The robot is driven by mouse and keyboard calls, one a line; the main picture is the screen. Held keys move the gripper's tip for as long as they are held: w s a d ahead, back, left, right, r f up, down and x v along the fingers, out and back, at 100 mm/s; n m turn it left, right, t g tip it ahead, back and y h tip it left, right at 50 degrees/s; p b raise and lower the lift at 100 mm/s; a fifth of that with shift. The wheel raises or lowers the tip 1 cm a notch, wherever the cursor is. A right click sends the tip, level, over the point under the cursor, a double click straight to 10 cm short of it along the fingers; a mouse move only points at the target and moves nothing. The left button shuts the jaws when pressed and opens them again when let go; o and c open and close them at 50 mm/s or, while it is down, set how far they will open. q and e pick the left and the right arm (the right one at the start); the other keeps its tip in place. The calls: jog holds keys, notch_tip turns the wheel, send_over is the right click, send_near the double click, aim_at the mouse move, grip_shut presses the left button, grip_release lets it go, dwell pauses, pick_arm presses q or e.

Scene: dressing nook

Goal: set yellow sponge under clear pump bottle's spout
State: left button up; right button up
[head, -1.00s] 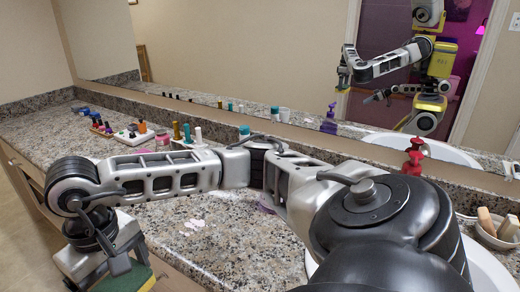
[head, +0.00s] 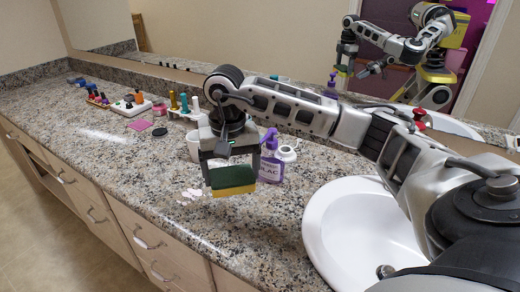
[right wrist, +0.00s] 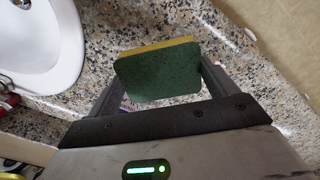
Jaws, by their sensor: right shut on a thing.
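The yellow sponge (head: 234,190) has a dark green scouring top and a yellow underside. My right gripper (head: 232,172) is shut on it and holds it level near the counter's front part; whether it touches the counter is hard to tell. In the right wrist view the sponge (right wrist: 160,75) sits between the two fingers of the gripper (right wrist: 158,82), green face toward the camera. The clear pump bottle (head: 271,168), with a purple pump top and a label, stands upright just right of and behind the sponge. My left gripper is not in view.
A white jar (head: 289,158) stands right of the bottle, and a white cup (head: 193,148) stands behind my gripper. The white sink (head: 345,215) is at the right. Small pale pieces (head: 190,194) lie on the counter left of the sponge.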

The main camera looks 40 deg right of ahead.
jog(key=w+d+p, duration=0.1)
jog(key=w+d, duration=0.2)
jog(key=d, duration=0.7)
jog(key=shift+d+f, duration=0.35)
jog(key=o, duration=0.8)
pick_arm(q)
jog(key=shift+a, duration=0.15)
pick_arm(e)
notch_tip(320, 180, up, 12)
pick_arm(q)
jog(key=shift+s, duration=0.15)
